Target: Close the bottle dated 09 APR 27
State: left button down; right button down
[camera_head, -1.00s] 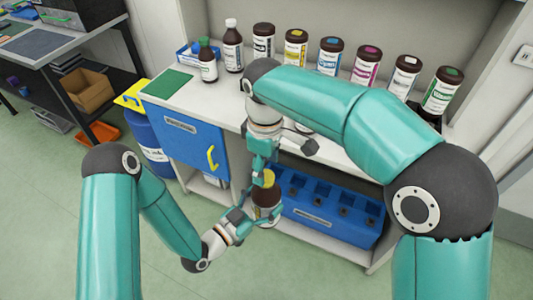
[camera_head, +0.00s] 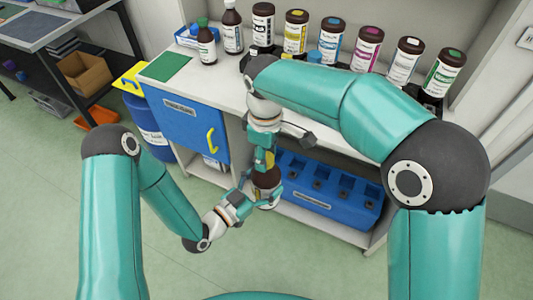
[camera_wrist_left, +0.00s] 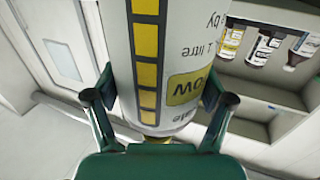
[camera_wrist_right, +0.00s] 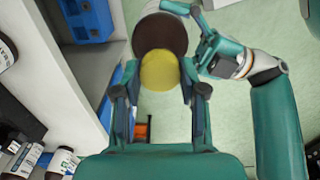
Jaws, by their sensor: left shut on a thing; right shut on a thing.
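My left gripper (camera_head: 252,194) is shut on a brown bottle (camera_head: 267,180) in front of the cabinet. In the left wrist view its white label (camera_wrist_left: 185,60) carries a yellow-and-black strip and upside-down text including "1 litre"; I cannot read a date. My right gripper (camera_head: 264,158) comes down from above and is shut on a yellow cap (camera_wrist_right: 160,70). In the right wrist view the cap lies over the edge of the bottle's dark brown top (camera_wrist_right: 160,33). I cannot tell whether the cap touches or sits on the bottle.
Several brown bottles with coloured caps, such as a yellow one (camera_head: 296,32) and a green one (camera_head: 443,72), stand along the back of the counter. A blue rack (camera_head: 318,203) with square slots is on the shelf below. A blue cabinet door (camera_head: 190,130) is at left.

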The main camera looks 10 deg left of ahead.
jog(key=c, duration=0.6)
grip_release()
jog(key=shift+o, duration=0.2)
jog(key=shift+r, duration=0.1)
notch_tip(320, 180, up, 12)
jog(key=shift+w+f, duration=0.1)
jog(key=shift+f, duration=0.1)
